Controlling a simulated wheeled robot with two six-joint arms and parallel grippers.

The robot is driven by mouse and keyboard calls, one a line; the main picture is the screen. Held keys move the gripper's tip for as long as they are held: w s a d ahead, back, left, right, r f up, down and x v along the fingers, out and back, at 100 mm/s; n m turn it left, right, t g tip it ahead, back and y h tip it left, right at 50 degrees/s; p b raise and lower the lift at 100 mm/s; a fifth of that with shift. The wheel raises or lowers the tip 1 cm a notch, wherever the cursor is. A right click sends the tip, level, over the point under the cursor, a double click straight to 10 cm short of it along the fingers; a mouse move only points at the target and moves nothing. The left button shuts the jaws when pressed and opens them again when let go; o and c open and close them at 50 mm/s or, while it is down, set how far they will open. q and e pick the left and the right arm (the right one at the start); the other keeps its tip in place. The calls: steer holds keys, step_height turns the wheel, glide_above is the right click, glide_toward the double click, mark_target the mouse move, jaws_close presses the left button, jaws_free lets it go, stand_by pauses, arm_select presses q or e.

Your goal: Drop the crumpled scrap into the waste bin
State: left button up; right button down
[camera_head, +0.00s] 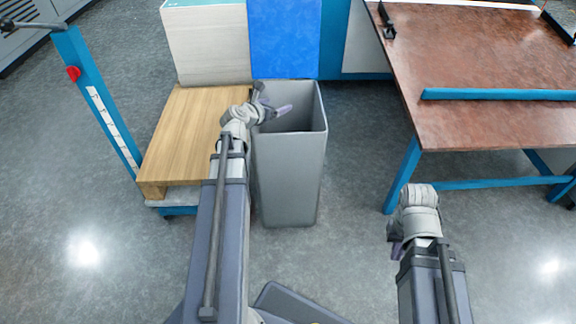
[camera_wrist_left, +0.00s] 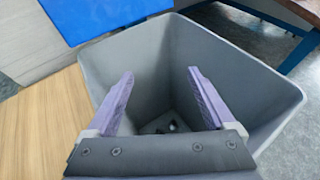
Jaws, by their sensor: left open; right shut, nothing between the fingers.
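The grey waste bin (camera_head: 288,180) stands open-topped on the floor in the middle of the head view. Its inner walls fill much of the left wrist view (camera_wrist_left: 235,75). My left gripper (camera_head: 273,100) is over the bin's mouth, near its left rim. In the left wrist view its two purple fingers (camera_wrist_left: 161,75) are spread apart with nothing between them. Small dark shapes (camera_wrist_left: 165,126) show low in the bin between the fingers; I cannot tell whether the crumpled scrap is among them. My right gripper (camera_head: 396,246) is shut and empty, low at the right, away from the bin.
A wooden board (camera_head: 185,135) on a blue trolley stands against the bin's left side. A pale block (camera_head: 207,45) and a blue panel (camera_head: 284,40) stand behind. A brown-topped table (camera_head: 480,75) with blue legs is at right. Floor between bin and table is clear.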

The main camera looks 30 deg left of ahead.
arm_select(q)
steer(key=p+v, duration=0.2)
steer(key=v, duration=0.4)
stand_by(0.5)
